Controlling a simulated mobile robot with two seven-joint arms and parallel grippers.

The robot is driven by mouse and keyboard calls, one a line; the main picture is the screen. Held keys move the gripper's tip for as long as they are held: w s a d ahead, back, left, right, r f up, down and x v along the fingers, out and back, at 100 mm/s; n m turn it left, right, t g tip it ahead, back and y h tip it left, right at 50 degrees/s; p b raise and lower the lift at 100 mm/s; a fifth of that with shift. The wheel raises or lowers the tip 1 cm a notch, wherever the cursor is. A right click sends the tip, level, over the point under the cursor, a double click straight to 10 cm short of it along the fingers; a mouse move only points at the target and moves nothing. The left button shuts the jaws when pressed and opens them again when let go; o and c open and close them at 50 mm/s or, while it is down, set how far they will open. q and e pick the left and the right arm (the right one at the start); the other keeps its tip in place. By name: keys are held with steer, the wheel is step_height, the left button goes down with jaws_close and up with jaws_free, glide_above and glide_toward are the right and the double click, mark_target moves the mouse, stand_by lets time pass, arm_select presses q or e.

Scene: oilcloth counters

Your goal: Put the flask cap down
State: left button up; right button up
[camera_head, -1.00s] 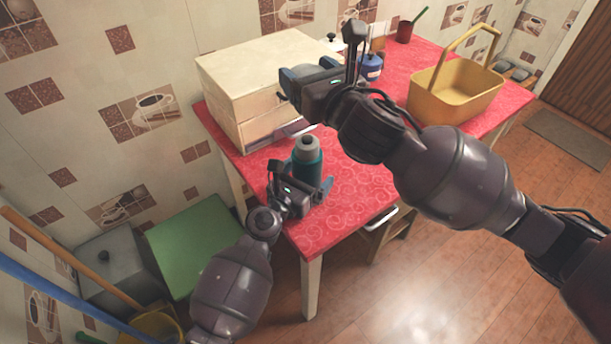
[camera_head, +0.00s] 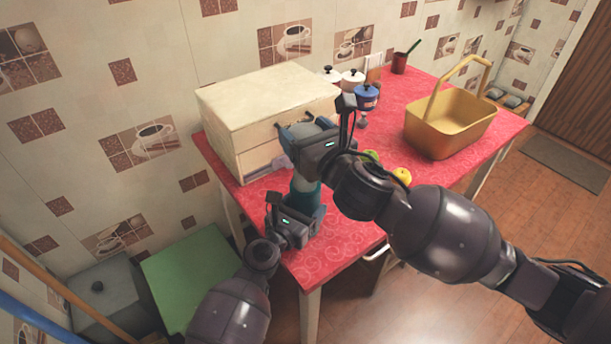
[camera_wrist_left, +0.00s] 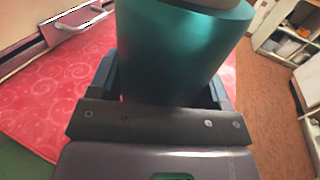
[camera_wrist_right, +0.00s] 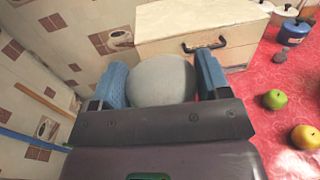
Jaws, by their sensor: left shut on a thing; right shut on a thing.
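The teal flask (camera_head: 305,189) stands upright near the front left part of the red table. My left gripper (camera_head: 296,205) is shut around its body, and the flask fills the middle of the left wrist view (camera_wrist_left: 180,55). My right gripper (camera_head: 304,132) is directly above the flask in the head view. In the right wrist view it is shut on a rounded grey flask cap (camera_wrist_right: 160,80), held between its blue fingers. The right gripper hides the flask's top in the head view, so I cannot tell whether the cap touches the flask.
A pale wooden drawer box (camera_head: 265,95) stands just behind the flask. A yellow basket (camera_head: 445,130), a blue pot (camera_head: 367,97), a green apple (camera_wrist_right: 274,99) and a yellow apple (camera_head: 402,175) are on the red table (camera_head: 330,250). Open tabletop lies right of the flask.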

steer(key=shift+f, duration=3.9)
steer(key=shift+f, duration=0.15)
steer(key=o, duration=0.9)
steer(key=shift+s+d, duration=0.1)
steer(key=shift+s, duration=0.05)
steer(key=v, duration=1.1)
steer(key=shift+s+d+r, duration=0.2)
steer(key=shift+s, duration=0.15)
